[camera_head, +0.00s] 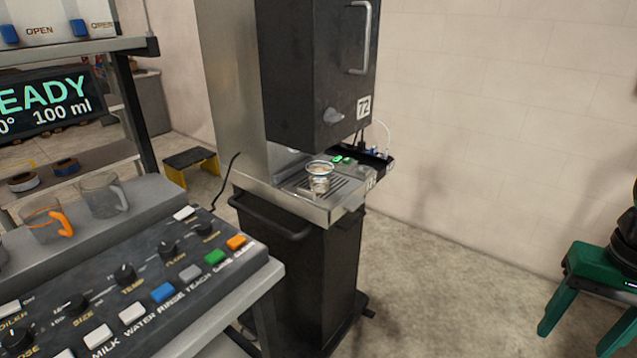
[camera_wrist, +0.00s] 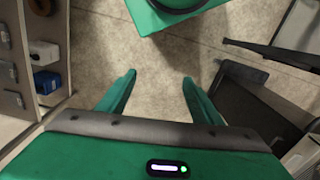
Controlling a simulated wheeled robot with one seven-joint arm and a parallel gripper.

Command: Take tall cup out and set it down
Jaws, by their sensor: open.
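A clear cup (camera_head: 319,180) with a pale rim stands upright on the slatted drip tray of the dispenser (camera_head: 318,75) marked 72, under its black head. It is the only cup I see in that dispenser; its contents are too small to tell. My green gripper (camera_head: 573,342) is at the far right of the head view, pointing down, well apart from the cup. In the wrist view my gripper (camera_wrist: 158,86) has its two fingers spread, with only floor between them. The cup does not show clearly in the wrist view.
A control panel (camera_head: 130,285) with knobs and coloured buttons fills the lower left. Glass mugs, one with an orange handle (camera_head: 48,222), stand behind it. A black and yellow stool (camera_head: 192,168) is farther back. Floor (camera_head: 440,285) between dispenser and gripper is clear.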

